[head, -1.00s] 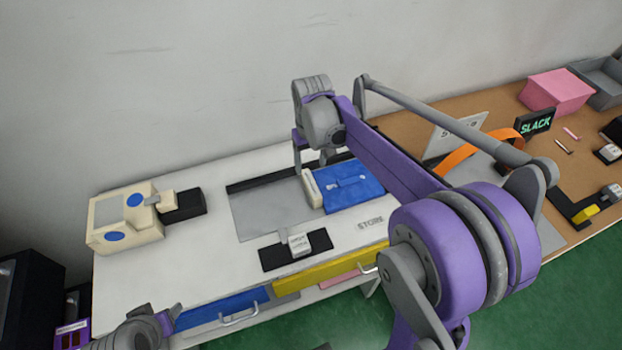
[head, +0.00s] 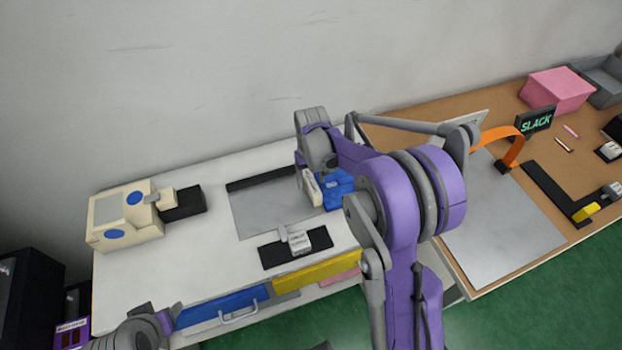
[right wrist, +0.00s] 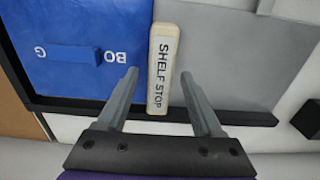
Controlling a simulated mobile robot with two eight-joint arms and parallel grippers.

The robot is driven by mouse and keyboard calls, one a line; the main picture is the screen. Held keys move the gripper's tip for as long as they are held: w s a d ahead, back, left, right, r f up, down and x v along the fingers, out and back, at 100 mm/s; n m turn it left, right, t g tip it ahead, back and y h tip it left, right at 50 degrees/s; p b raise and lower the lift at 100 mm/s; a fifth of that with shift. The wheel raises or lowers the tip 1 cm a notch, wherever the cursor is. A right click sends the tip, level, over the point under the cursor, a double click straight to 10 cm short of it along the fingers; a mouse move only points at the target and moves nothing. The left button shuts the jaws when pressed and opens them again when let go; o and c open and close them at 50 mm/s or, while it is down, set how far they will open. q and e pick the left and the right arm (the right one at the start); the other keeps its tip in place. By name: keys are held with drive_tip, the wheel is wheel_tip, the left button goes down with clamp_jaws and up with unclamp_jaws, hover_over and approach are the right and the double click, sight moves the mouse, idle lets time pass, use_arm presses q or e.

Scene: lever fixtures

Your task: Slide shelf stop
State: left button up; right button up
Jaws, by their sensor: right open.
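The shelf stop (head: 312,187) is a cream upright bar at the left edge of a blue block (head: 338,190) on the grey panel of the white table. In the right wrist view the bar (right wrist: 161,62) reads "SHELF STOP" and lies along the edge of the blue block (right wrist: 85,45). My right gripper (right wrist: 158,78) is open, with one finger on each side of the bar and visible gaps to it. In the head view its fingers are mostly hidden by my arm. My left gripper (head: 158,318) is at the bottom left, away from the stop; its jaw opening is unclear.
A dark rail (head: 262,179) runs behind the grey panel (head: 265,212). A small lever on a black base (head: 270,257) stands in front. A cream box (head: 120,225) stands at the left. A brown table (head: 400,128) with an orange arch (head: 512,142) is at the right.

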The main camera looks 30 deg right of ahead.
drive_tip(key=shift+f, duration=0.1)
clamp_jaws()
idle(0.3)
idle(1.1)
